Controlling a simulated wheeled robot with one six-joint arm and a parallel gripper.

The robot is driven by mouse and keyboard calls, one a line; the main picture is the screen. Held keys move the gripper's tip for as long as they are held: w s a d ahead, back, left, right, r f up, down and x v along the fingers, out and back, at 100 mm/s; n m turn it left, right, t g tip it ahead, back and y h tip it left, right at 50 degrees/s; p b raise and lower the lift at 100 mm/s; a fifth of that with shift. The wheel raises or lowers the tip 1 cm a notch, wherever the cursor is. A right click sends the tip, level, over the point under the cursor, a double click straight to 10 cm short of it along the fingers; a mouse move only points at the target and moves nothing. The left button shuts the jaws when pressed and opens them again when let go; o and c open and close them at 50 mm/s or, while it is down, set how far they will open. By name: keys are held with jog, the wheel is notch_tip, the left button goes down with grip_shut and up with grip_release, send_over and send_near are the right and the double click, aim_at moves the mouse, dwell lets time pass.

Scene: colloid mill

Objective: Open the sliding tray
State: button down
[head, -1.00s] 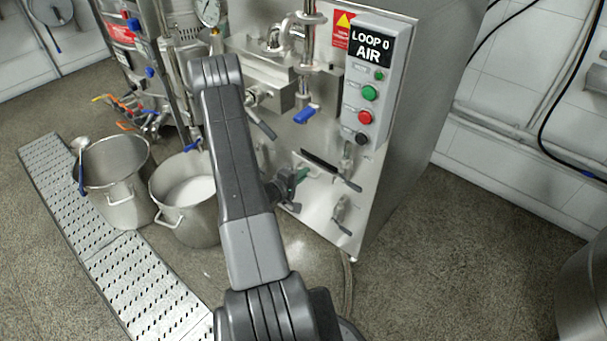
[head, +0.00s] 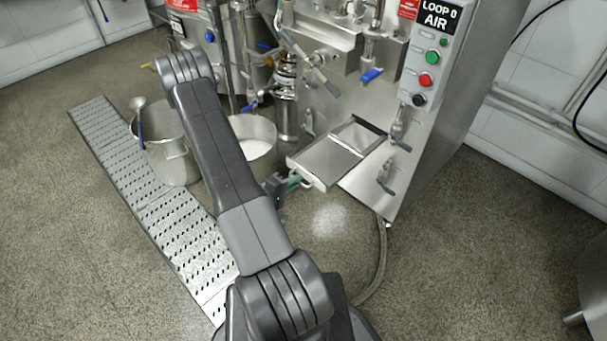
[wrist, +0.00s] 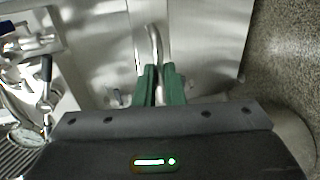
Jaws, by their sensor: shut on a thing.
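The sliding tray (head: 322,162) is a flat metal drawer sticking out well from the front of the steel machine cabinet (head: 365,190). Its handle (head: 306,184) is a bent metal bar on the tray's front edge. My gripper (head: 294,182) has green fingers and is shut on this handle. My arm partly hides the gripper body in the head view.
Two steel pots stand to the left, one with a ladle (head: 138,108) and one with white content (head: 256,149). A perforated metal floor strip (head: 165,215) runs beside them. A hose (head: 381,262) lies on the floor below the cabinet. Open floor is at the right.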

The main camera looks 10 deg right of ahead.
jog(key=shift+f+v, duration=0.2)
jog(key=shift+v, duration=0.75)
jog(key=shift+s, duration=0.1)
jog(key=c, duration=1.5)
grip_release()
jog(key=shift+c, duration=0.2)
jog(key=shift+a, duration=0.15)
jog(key=p+v, duration=0.2)
jog(key=v, duration=1.1)
jog(key=shift+s+a, duration=0.2)
jog(key=shift+a, duration=0.05)
jog(key=shift+r, duration=0.1)
